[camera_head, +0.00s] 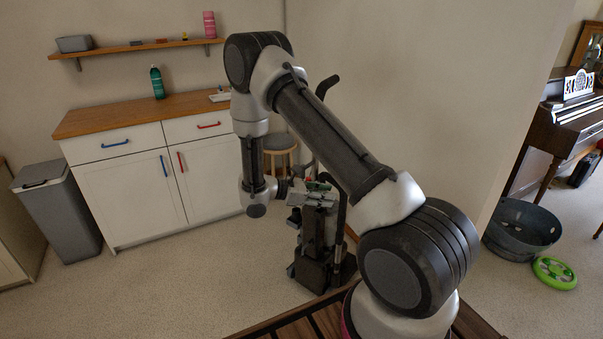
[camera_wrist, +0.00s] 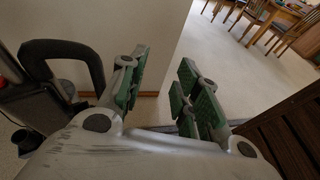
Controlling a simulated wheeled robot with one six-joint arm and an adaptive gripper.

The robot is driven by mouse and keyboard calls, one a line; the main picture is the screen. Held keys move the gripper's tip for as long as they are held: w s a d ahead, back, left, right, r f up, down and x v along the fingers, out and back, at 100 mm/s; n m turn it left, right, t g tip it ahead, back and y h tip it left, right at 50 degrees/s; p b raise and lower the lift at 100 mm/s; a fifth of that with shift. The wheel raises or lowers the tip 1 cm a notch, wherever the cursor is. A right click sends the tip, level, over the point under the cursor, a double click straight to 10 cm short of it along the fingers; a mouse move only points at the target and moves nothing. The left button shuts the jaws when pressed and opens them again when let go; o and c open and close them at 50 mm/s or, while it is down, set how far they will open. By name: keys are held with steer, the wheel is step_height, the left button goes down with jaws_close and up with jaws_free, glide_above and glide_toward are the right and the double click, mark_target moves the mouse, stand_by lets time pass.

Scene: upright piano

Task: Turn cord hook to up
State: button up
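A dark upright vacuum cleaner (camera_head: 312,270) stands on the carpet beyond my arm, its curved handle (camera_head: 327,86) rising behind the arm. My gripper (camera_head: 320,186) is in front of its upper body; I cannot tell whether they touch. In the wrist view my gripper (camera_wrist: 164,62) has its green-padded fingers apart, with nothing between them. A black loop-shaped part (camera_wrist: 68,48) stands left of the fingers, apart from them, with dark machine parts below it. I cannot clearly make out the cord hook in either view.
A white cabinet (camera_head: 132,200) with a wooden top and a grey bin (camera_head: 60,215) stand at the left. A stool (camera_head: 279,142) is behind my arm. A metal tub (camera_head: 522,228), a green ring (camera_head: 554,272) and a piano (camera_head: 565,125) are at the right.

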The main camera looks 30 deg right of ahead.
steer(key=w+a+f+n+t+h, duration=0.2)
steer(key=w+f+n+t, duration=0.25)
steer(key=w, duration=0.25)
steer(key=w+a+r+n+t, duration=0.35)
steer(key=w+t, duration=0.25)
steer(key=w, duration=0.3)
steer(key=x, duration=0.6)
steer(key=shift+d+f, duration=0.35)
steer(key=shift+w+d, duration=0.15)
steer(key=shift+d, duration=0.1)
jaws_close()
